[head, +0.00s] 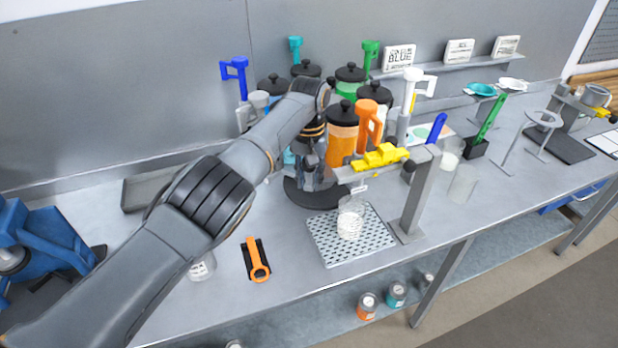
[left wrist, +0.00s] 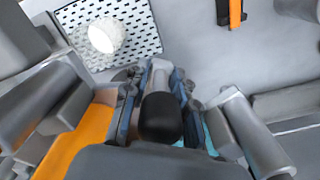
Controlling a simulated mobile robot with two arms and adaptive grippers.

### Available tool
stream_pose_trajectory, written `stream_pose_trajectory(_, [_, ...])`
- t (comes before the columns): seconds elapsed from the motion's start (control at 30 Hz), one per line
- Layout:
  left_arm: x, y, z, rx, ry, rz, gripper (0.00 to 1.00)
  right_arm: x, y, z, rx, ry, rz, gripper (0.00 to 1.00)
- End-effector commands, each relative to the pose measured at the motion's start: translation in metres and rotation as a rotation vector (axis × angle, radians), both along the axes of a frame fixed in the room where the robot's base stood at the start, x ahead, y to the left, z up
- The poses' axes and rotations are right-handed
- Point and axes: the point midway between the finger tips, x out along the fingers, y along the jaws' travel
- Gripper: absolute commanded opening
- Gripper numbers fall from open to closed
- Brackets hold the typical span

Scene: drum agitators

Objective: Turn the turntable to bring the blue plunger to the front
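The turntable's dark round base (head: 312,197) is partly hidden by my left arm. Lidded drums in several colours stand on it, with the orange drum (head: 341,140) toward the front right. The blue plunger (head: 236,72) stands upright at the back left. The orange plunger (head: 368,120) is at the front right, beside the stand. My left gripper (head: 312,172) is low at the turntable's front. In the left wrist view its fingers (left wrist: 160,98) close around a grey handle with a black knob (left wrist: 160,118). My right gripper is out of view.
A stand with a yellow-topped arm (head: 414,200) rises close to the turntable's right. A beaker (head: 349,222) sits on a perforated plate (head: 375,240). An orange-handled tool (head: 258,270) lies at the front. A blue device (head: 45,245) is at the left.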

Motion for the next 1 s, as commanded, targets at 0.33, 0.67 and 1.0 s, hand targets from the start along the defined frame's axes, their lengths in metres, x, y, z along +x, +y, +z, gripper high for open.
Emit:
stream_pose_trajectory(0.33, [0.000, 0.000, 0.001, -0.001, -0.002, -0.001, 0.50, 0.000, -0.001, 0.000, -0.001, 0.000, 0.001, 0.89])
stream_pose_trajectory(0.67, [0.001, -0.001, 0.035, -0.003, -0.006, -0.002, 0.50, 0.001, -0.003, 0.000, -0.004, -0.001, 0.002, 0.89])
stream_pose_trajectory(1.0, [0.000, -0.001, 0.103, -0.002, -0.005, -0.001, 0.50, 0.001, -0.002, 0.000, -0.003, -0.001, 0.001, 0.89])
